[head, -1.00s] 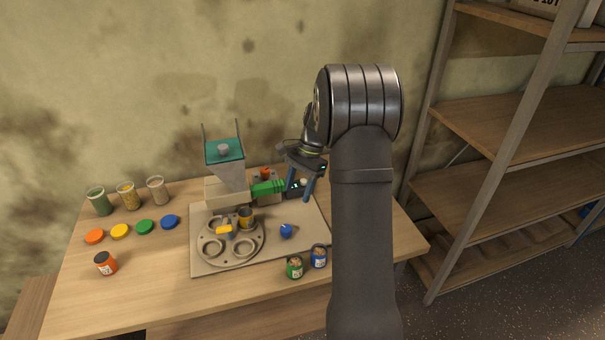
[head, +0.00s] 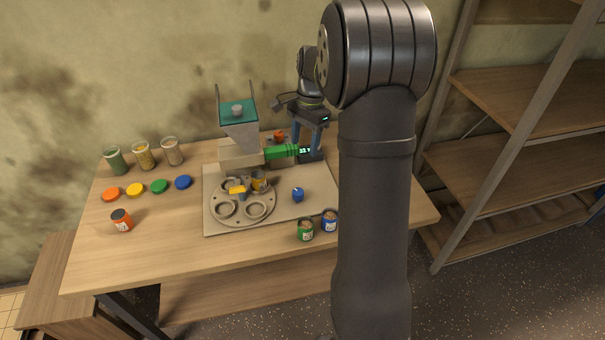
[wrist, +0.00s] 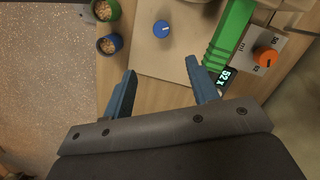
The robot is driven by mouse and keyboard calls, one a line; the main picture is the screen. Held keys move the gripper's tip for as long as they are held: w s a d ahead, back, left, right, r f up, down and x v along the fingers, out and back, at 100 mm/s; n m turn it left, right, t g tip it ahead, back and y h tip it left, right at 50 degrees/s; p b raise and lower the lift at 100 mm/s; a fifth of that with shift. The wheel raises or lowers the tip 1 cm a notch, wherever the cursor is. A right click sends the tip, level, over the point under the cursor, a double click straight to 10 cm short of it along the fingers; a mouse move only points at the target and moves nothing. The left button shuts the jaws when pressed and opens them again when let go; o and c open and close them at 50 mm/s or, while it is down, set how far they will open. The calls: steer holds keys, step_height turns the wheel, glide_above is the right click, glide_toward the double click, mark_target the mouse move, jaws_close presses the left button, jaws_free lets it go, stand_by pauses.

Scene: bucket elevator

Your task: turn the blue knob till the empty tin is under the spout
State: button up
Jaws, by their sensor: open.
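The blue knob (head: 298,195) stands on the pale board, right of the turntable (head: 268,212). In the wrist view the blue knob (wrist: 161,29) lies beyond my fingertips, its white mark visible. The turntable has several ring holders and a yellow piece (head: 237,190) near its middle. A yellow tin (head: 259,180) sits at its back right; I cannot tell whether it is empty. The hopper (head: 240,130) stands behind the turntable; its spout is hard to make out. My gripper (head: 308,150) is open and empty, behind the knob and apart from it. Its fingers (wrist: 160,68) are spread.
A green block (head: 281,152), a small display and an orange knob (wrist: 265,57) are near my gripper. A green tin (head: 306,231) and a blue tin (head: 330,222), both filled, stand at the front. Jars, coloured lids and an orange tin (head: 121,220) are at left.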

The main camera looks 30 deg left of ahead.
mark_target(298, 191)
steer(key=shift+t, duration=0.9)
steer(key=s+f, duration=0.1)
steer(key=f, duration=0.4)
steer(key=s+f, duration=0.1)
steer(key=f, duration=1)
steer(key=shift+s+a+f, duration=0.3)
steer(key=shift+s, duration=0.1)
steer(key=c, duration=1)
